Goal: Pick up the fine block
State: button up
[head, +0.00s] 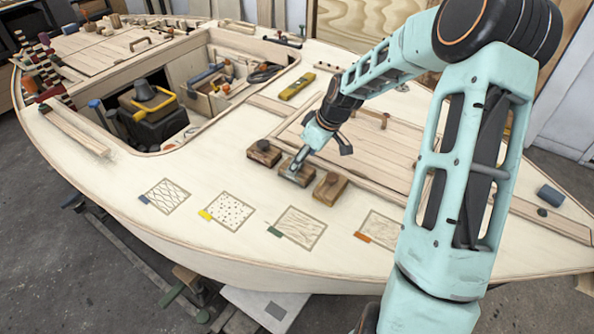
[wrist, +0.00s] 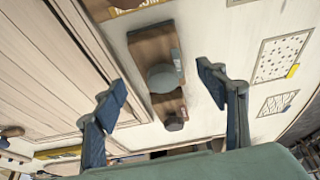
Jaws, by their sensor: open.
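Three wooden blocks with round knobs lie in a row on the pale deck in the head view: a left one (head: 264,153), a middle one (head: 295,171) and a right one (head: 330,188). I cannot tell from any marking which is the fine block. My gripper (head: 322,154) is open and empty above the row, close to the middle block. In the wrist view, my open fingers (wrist: 162,84) straddle the view of a brown block (wrist: 152,46) with a grey knob. A second, darker block (wrist: 174,106) shows beyond it, and part of a third block (wrist: 100,9) is at the top edge.
Four patterned patches with coloured tabs line the near deck, including a dotted one (head: 228,211). A yellow level (head: 297,86) lies behind the blocks. An open cockpit holding a dark tool case (head: 150,112) is at left. A slatted hatch (head: 375,150) is right of the blocks.

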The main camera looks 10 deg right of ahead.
jog(key=shift+a+x, duration=0.2)
jog(key=shift+x, duration=1.75)
jog(key=shift+w+r, duration=0.15)
jog(key=c, duration=1.4)
jog(key=shift+r, duration=0.5)
notch_tip(320, 180, up, 2)
jog(key=shift+r, duration=0.25)
jog(key=shift+s+a+r+p, duration=0.1)
jog(key=shift+s+r+p, duration=0.1)
jog(key=shift+s+r, duration=1.8)
jog(key=shift+s+a+r+p, duration=0.15)
jog(key=shift+s+r, duration=1)
jog(key=shift+s, duration=1.55)
jog(key=shift+s+r+p, duration=0.2)
jog(key=shift+s+r, duration=1.4)
jog(key=shift+s, duration=0.75)
